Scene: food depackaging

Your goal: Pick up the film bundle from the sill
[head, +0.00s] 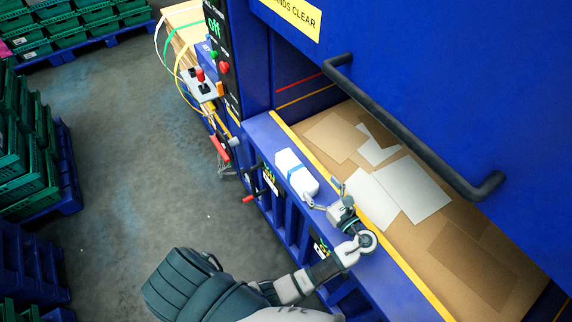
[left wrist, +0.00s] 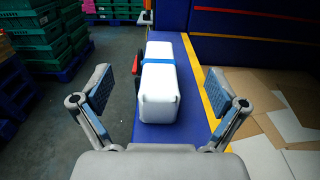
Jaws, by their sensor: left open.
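The film bundle (head: 297,172) is a white block with a blue band around its middle. It lies on the blue sill (head: 260,127) of the machine, beside the yellow edge stripe. In the left wrist view the bundle (left wrist: 159,85) lies lengthwise ahead, between the two spread fingers and beyond them. My left gripper (head: 325,194) is open and empty, just to the near side of the bundle in the head view. The left wrist view shows its fingers (left wrist: 164,97) wide apart with nothing between the pads. My right gripper is not in view.
Inside the blue machine, cardboard (head: 464,262) and white sheets (head: 411,188) lie beyond the sill. A dark bar handle (head: 405,132) hangs over the opening. A control panel (head: 216,55) stands at the sill's far end. Green crates (head: 28,140) stand left; grey floor between is clear.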

